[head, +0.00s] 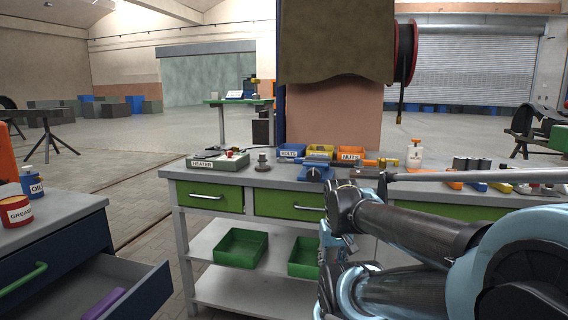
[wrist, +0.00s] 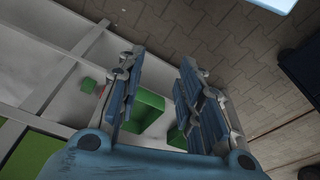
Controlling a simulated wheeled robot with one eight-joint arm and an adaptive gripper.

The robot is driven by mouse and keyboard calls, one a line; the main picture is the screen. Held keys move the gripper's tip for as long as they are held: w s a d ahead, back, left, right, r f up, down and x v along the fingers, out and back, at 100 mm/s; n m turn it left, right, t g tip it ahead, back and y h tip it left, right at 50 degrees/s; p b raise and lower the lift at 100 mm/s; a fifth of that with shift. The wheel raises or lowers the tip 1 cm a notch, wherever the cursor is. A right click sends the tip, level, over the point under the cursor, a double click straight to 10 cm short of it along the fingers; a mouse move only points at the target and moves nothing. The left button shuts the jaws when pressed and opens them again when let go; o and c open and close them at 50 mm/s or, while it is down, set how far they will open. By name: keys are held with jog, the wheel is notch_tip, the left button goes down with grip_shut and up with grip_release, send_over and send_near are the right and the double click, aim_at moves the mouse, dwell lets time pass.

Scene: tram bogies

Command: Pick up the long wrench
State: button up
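A long grey bar (head: 470,175) with a wider dark end at its left shows at the right of the bench in the head view. It looks like the long wrench, but my arm hides the area below it. The wrist view does not show it. My gripper (wrist: 158,68) is open and empty in the wrist view, its two fingers apart. Between and beyond them are a green bin (wrist: 147,112) and the paved floor. In the head view my arm reaches in from the right, in front of the bench, and my gripper is mostly hidden behind its links.
A dark cabinet with an open drawer (head: 140,296) stands at left.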

jog(key=shift+w+a, duration=0.1)
jog(key=shift+w, duration=0.3)
